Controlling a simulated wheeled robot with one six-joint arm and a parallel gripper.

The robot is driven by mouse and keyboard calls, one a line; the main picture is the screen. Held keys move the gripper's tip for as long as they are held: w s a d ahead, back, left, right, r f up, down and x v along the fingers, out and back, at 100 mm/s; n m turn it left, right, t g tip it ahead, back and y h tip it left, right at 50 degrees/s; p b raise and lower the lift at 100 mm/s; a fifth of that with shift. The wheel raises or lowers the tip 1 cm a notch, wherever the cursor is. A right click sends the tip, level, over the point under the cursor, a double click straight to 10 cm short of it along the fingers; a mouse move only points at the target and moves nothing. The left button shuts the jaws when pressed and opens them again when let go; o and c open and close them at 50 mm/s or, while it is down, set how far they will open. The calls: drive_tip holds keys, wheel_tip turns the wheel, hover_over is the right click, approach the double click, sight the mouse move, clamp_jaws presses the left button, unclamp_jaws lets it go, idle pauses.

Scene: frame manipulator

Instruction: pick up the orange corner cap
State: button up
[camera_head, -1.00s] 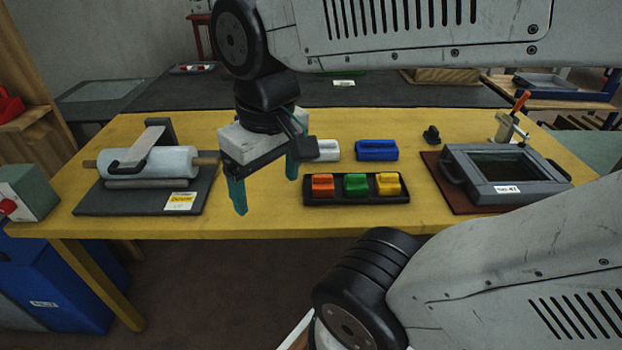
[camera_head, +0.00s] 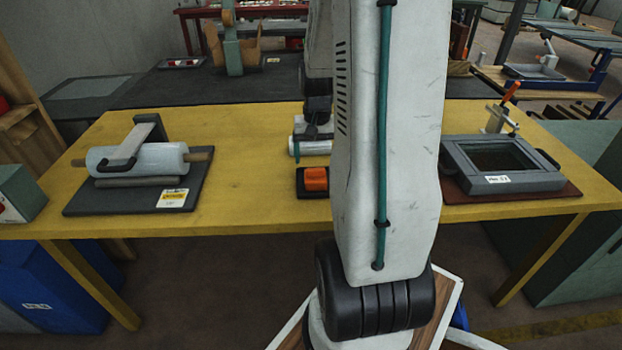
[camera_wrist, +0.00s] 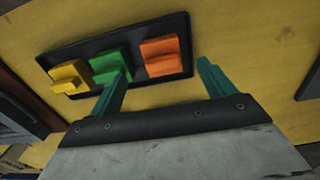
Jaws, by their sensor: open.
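The orange corner cap (camera_head: 316,179) sits at the left end of the black tray (camera_head: 301,191) on the yellow table, partly hidden by my arm. In the wrist view the orange corner cap (camera_wrist: 164,55) is in the black tray (camera_wrist: 135,82), at the right end of the row. My gripper (camera_wrist: 163,80) is open and empty in the wrist view. Its teal fingers stand apart, pointing toward the tray. The cap appears beyond the fingertips, between them in the picture. The left fingertip overlaps the green cap in view; contact cannot be told.
A green cap (camera_wrist: 111,66) and a yellow cap (camera_wrist: 69,77) share the tray. A roller device (camera_head: 138,160) stands on the table's left, a grey framed fixture (camera_head: 502,164) on the right. The table (camera_head: 245,180) is clear left of the tray.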

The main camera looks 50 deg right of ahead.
sight(316, 170)
drive_tip(key=f, duration=0.7)
drive_tip(key=shift+w+d, duration=0.15)
drive_tip(key=shift+w, duration=0.05)
drive_tip(key=c, duration=1.1)
